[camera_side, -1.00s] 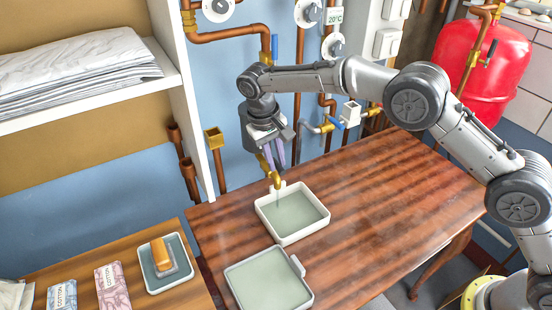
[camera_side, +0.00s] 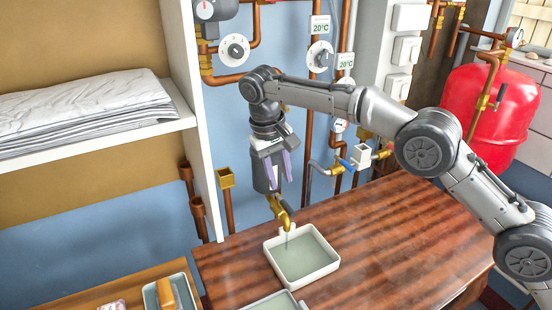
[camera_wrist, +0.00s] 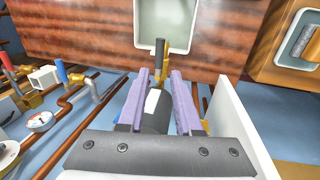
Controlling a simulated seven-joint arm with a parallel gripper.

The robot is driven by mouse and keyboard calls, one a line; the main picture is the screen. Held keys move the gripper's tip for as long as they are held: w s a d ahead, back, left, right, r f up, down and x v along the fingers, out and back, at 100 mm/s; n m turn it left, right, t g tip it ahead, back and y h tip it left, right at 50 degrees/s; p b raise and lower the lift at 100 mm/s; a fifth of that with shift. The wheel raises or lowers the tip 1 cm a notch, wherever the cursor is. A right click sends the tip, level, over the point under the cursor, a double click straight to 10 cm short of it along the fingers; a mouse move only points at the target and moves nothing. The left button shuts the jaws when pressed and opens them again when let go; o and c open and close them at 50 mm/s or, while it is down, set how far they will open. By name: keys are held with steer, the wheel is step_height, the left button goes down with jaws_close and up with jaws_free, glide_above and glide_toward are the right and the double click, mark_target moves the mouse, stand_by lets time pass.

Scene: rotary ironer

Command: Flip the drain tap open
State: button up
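The brass drain tap (camera_side: 276,205) is low on the wall, its spout above a white-rimmed tray (camera_side: 329,264). A thin pale streak shows below the spout. In the wrist view, brass parts of the tap (camera_wrist: 175,62) show beyond my fingertips, and a dark upright bar (camera_wrist: 159,54), apparently its lever, stands between the finger lines. My gripper (camera_side: 282,186) points down just above the tap, and it also shows in the wrist view (camera_wrist: 160,72). Its two purple fingers are apart with a gap between them. Whether they touch the lever I cannot tell.
A blue-handled valve (camera_side: 347,163) and pipes are right of my gripper. A white shelf side (camera_side: 190,90) stands close on the left. A second tray (camera_side: 272,303) is partly cut off at the bottom. The wooden table (camera_side: 400,235) is clear to the right.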

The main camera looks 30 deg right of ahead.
steer(key=shift+a+r, duration=0.25)
steer(key=shift+r, duration=1.1)
steer(key=shift+a+r, duration=0.25)
steer(key=shift+r, duration=1.05)
